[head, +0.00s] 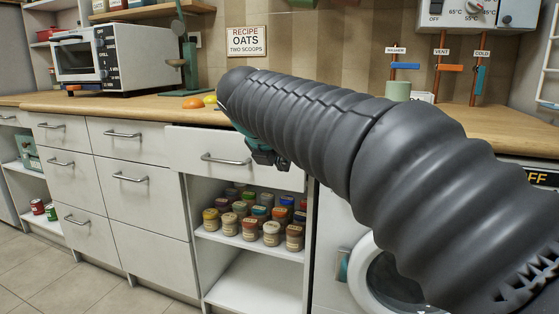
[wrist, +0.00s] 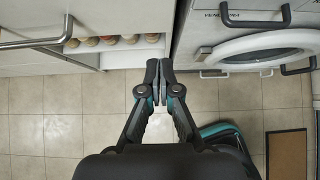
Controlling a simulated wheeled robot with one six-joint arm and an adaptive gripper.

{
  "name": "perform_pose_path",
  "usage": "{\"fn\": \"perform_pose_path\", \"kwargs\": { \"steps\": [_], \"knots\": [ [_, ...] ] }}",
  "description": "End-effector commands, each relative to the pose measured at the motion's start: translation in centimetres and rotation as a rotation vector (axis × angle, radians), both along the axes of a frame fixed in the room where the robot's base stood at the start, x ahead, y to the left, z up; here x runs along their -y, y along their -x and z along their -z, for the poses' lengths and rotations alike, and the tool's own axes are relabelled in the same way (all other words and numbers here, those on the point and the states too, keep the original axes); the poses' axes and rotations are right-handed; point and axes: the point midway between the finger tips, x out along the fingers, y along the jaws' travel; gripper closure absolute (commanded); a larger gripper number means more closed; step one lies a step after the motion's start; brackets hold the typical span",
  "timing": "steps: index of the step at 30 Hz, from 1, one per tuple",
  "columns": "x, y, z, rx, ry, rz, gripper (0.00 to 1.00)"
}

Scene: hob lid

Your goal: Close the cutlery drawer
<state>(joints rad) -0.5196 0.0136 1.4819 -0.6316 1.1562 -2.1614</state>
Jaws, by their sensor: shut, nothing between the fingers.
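A white drawer (head: 235,158) with a bar handle (head: 226,159) sits under the counter, above an open shelf of jars. Its front stands out a little from the cabinet, with a dark gap along its top. No label shows, so I cannot tell whether it is the cutlery drawer. My gripper (head: 268,158) is in front of its right part in the head view, partly hidden by my arm. In the wrist view my gripper (wrist: 158,70) is shut and empty, pointing beside a white front with a bar handle (wrist: 40,42). I cannot tell whether it touches anything.
Jars (head: 250,229) fill the shelf below. Other drawers (head: 122,135) to the left look shut. A washing machine (wrist: 260,45) with a round door is on the right. The wooden counter (head: 130,104) holds a toaster oven (head: 115,60). Tiled floor (wrist: 60,130) is mostly clear.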

Motion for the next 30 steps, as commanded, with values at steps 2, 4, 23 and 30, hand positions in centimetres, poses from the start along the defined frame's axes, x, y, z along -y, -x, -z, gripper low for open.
{"fn": "perform_pose_path", "kwargs": {
  "steps": [2,4,23,30],
  "knots": [
    [0.5,-1.0,1.4,-0.002,0.001,0.003,1.0],
    [0.8,-1.9,2.4,-0.003,0.0,0.003,1.0],
    [2.7,-7.2,3.8,0.0,-0.002,0.001,1.0],
    [2.7,-7.2,3.8,0.0,-0.002,0.001,1.0]
  ]
}}
